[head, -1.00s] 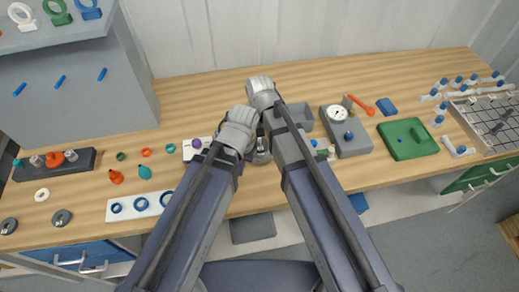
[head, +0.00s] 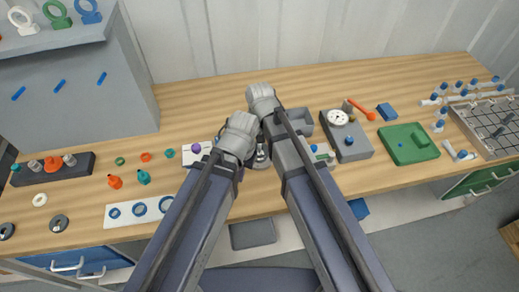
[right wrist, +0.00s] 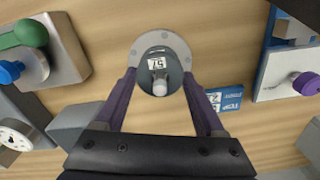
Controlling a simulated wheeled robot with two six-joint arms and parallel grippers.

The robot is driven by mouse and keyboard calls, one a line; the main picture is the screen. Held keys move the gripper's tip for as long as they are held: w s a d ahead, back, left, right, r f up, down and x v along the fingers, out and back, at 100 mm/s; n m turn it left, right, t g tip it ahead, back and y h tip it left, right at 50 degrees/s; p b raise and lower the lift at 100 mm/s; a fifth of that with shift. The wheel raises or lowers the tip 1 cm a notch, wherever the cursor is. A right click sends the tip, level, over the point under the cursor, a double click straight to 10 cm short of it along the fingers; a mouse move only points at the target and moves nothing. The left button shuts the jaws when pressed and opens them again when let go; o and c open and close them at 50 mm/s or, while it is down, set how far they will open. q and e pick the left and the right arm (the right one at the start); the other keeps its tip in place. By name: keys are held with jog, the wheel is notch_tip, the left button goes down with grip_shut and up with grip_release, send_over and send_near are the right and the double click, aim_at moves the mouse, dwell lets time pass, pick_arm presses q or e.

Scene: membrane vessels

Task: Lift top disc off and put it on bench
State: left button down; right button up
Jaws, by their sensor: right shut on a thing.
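In the right wrist view, my right gripper (right wrist: 159,80) is shut on a dark grey disc (right wrist: 174,80) with a white "57" label and a pale round stub. A lighter grey ring with bolt holes (right wrist: 160,38) shows behind the disc. I cannot tell whether the disc and ring touch. In the head view, my right gripper (head: 263,97) is above the bench (head: 400,85), its fingertips hidden by my arm. My left gripper (head: 239,132) is lower and beside it, fingers hidden. A grey vessel part (head: 262,157) shows between the arms.
A white plate with a purple knob (head: 197,149) lies on the left. A blue label card (right wrist: 226,99) lies near the ring. Bare bench shows along the back.

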jog(key=shift+c, duration=0.4)
pick_arm(q)
jog(key=shift+r, duration=0.2)
pick_arm(e)
jog(key=shift+r, duration=0.2)
